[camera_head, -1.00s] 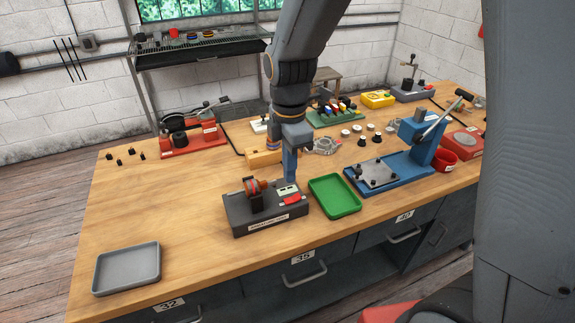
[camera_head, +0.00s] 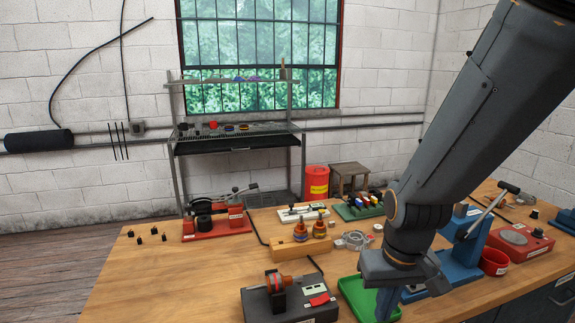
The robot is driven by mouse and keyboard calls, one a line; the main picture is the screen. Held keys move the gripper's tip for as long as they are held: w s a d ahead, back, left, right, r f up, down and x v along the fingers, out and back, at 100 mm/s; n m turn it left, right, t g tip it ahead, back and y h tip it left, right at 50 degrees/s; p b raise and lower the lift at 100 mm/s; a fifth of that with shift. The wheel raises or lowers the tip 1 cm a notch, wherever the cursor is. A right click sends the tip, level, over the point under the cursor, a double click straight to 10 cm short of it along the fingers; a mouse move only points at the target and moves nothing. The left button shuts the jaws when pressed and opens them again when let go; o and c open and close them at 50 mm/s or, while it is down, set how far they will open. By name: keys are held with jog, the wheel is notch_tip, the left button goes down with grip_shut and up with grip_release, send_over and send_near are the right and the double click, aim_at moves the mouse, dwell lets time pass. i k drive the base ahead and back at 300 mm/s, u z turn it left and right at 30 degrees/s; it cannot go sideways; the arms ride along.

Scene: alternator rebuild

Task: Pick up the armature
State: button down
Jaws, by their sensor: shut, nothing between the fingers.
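An armature (camera_head: 279,282) with a copper-coloured winding lies across a black upright on the dark test box (camera_head: 262,308) at the front of the bench. Two more orange, armature-like parts, one on the left (camera_head: 300,231) and one on the right (camera_head: 319,228), stand upright on a wooden block (camera_head: 287,248) further back. My gripper (camera_head: 384,305) points down, shut and empty, in front of the green tray as seen here. It is to the right of the test box and apart from every armature. Its tips are close to the bottom edge of the picture.
The green tray (camera_head: 352,287) is beside the test box, partly behind my gripper. A blue press (camera_head: 464,250) and a red cup (camera_head: 494,262) are at the right. A red fixture (camera_head: 216,229) is at the back left. The bench's left front is clear.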

aim_at(276, 283)
jog(key=u, duration=1.95)
jog(key=k, duration=0.45)
jog(key=z, duration=0.3)
